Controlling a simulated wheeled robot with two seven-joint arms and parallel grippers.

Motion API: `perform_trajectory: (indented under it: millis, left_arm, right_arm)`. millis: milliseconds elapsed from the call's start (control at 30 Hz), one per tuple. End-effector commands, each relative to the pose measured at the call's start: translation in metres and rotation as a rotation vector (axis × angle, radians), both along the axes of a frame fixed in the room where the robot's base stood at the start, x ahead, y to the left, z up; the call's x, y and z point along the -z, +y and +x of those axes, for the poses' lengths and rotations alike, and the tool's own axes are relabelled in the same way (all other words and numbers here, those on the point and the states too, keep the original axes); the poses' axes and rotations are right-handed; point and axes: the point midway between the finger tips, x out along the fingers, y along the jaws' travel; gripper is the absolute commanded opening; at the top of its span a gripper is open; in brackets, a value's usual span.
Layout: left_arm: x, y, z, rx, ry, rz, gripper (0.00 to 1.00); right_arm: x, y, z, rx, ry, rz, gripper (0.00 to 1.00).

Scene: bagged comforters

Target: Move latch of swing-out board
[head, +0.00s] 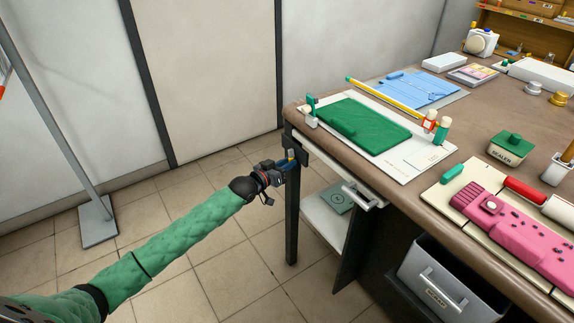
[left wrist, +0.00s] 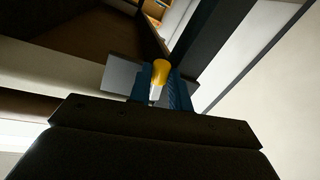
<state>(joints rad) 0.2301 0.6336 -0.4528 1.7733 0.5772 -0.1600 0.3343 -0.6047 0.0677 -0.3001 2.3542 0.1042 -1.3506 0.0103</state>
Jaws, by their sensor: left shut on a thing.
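The latch shows as a yellow knob (left wrist: 160,68) with a pale stem in the left wrist view. It sits between the two blue fingers of my left gripper (left wrist: 160,92), which is shut on it. In the head view my left gripper (head: 289,162) is at the dark bracket by the table's near left corner, just below the tabletop edge. The latch is mostly hidden there by the gripper. A pale board edge with a white handle (head: 362,197) shows under the tabletop, right of the gripper. My right gripper is not in view.
The brown table (head: 300,105) carries a green pad (head: 365,127), a pink padded piece (head: 515,232) and a green sealer (head: 511,149). Below are a dark table leg (head: 292,225), a white shelf (head: 325,220) and a grey drawer (head: 440,285).

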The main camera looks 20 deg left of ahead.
Motion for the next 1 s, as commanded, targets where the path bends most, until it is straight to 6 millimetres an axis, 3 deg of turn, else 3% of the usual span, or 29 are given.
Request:
perform_trajectory:
  millis: [333,367,467,767,1000]
  left_arm:
    - [0.002,0.0,0.0,0.0,0.001,0.003,0.0]
    - [0.002,0.0,0.0,0.0,0.001,0.002,0.23]
    - [0.002,0.0,0.0,0.0,0.001,0.002,0.41]
    - [0.001,0.001,-0.001,0.0,0.0,0.001,0.41]
    - [0.002,0.01,-0.02,0.001,0.001,0.002,0.41]
  right_arm:
    - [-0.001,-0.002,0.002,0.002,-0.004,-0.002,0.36]
    - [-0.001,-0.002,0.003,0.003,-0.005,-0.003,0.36]
    - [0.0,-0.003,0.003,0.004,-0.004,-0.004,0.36]
    - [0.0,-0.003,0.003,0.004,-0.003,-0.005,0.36]
    - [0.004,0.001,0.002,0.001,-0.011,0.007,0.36]
